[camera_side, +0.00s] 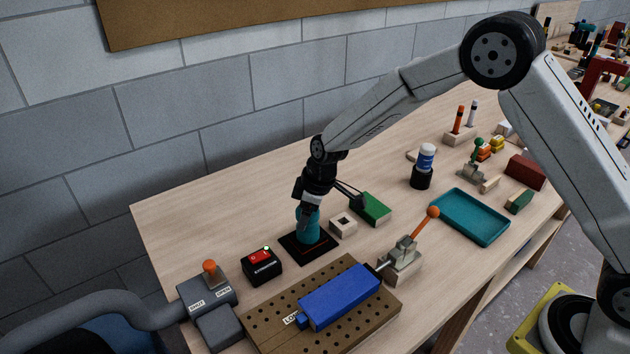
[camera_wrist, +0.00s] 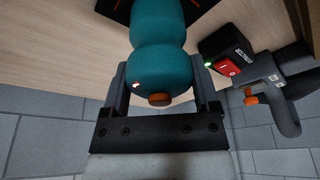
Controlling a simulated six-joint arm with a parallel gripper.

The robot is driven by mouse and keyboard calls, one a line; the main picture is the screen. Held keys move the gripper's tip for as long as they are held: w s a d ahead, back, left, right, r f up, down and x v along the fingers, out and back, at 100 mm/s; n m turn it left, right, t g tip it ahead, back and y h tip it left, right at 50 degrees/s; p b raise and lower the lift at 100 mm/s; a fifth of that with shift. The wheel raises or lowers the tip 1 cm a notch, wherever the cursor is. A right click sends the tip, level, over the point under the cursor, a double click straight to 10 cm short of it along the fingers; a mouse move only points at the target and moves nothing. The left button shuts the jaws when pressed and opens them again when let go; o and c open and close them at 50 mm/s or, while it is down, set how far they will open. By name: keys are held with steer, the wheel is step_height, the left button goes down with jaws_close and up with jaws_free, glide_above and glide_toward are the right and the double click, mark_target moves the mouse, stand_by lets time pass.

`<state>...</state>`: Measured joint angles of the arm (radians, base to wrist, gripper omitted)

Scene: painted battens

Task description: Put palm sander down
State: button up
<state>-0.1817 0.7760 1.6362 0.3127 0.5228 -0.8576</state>
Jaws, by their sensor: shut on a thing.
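The palm sander (camera_side: 308,228) is teal and stands upright in my gripper (camera_side: 308,212). In the wrist view, the sander (camera_wrist: 160,62) fills the space between the two fingers of my gripper (camera_wrist: 158,80), with an orange-brown button and a small light spot on it. My gripper is shut on the upper part of the sander. The sander is at a black square pad (camera_side: 290,246) with an orange line; a corner of the pad also shows in the wrist view (camera_wrist: 116,8). I cannot tell whether the sander's underside touches the pad.
A black switch box (camera_side: 262,268) with red rocker and green light stands close left of the pad. A blue batten (camera_side: 340,298) lies on a perforated board in front, beside an orange-handled clamp (camera_side: 404,260). A pale square block (camera_side: 343,226) and green block (camera_side: 373,209) are right.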

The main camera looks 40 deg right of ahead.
steer(key=shift+f, duration=0.1)
steer(key=o, duration=1.2)
steer(key=shift+c, duration=0.2)
steer(key=v, duration=1.2)
steer(key=s+d+f+m+h, duration=0.1)
steer(key=s+d+m, duration=0.3)
steer(key=s, duration=0.6)
steer(key=s+d+f+m+h, duration=0.1)
steer(key=s+d+f+m, duration=0.2)
steer(key=s, duration=0.8)
steer(key=d+m, duration=0.2)
steer(key=d, duration=0.1)
steer(key=shift+s, duration=0.2)
